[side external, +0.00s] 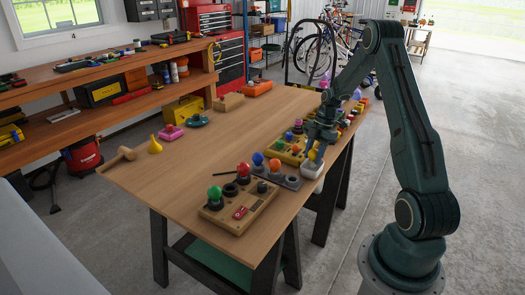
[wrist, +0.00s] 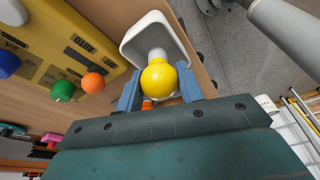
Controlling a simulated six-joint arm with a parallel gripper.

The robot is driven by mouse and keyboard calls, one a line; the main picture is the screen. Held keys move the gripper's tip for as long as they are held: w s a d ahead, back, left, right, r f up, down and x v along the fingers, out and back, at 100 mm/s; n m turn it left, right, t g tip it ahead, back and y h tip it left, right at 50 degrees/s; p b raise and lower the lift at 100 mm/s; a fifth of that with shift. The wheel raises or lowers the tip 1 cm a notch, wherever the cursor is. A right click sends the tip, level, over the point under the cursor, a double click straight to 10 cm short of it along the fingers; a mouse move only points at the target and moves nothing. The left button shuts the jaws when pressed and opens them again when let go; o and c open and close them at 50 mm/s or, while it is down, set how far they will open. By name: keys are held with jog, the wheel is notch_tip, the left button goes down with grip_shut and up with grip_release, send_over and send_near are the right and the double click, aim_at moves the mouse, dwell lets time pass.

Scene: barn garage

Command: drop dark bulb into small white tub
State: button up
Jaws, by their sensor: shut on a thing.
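My gripper (wrist: 160,90) is shut on a yellow bulb (wrist: 158,76), one finger on each side of its round globe. The bulb's pale base points away from the wrist camera, toward the small white tub (wrist: 130,45). In the side external view, my gripper (side external: 317,146) holds the yellow bulb (side external: 312,154) just above the white tub (side external: 311,171) at the table's right edge. I cannot tell whether the base is below the tub's rim. No bulb that looks dark is clear to me; the held one is yellow.
A yellow panel (wrist: 62,45) with blue, green and orange bulbs lies left of the tub in the wrist view. A wooden panel (side external: 238,213) with a green bulb and a grey socket strip (side external: 291,182) stand nearer on the table. The table's left middle (side external: 215,140) is clear.

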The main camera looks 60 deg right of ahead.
jog(key=o, duration=1.1)
jog(key=shift+c, duration=0.2)
jog(key=shift+r, duration=0.15)
jog(key=v, duration=1.3)
jog(key=shift+r, duration=0.3)
jog(key=shift+d, duration=0.15)
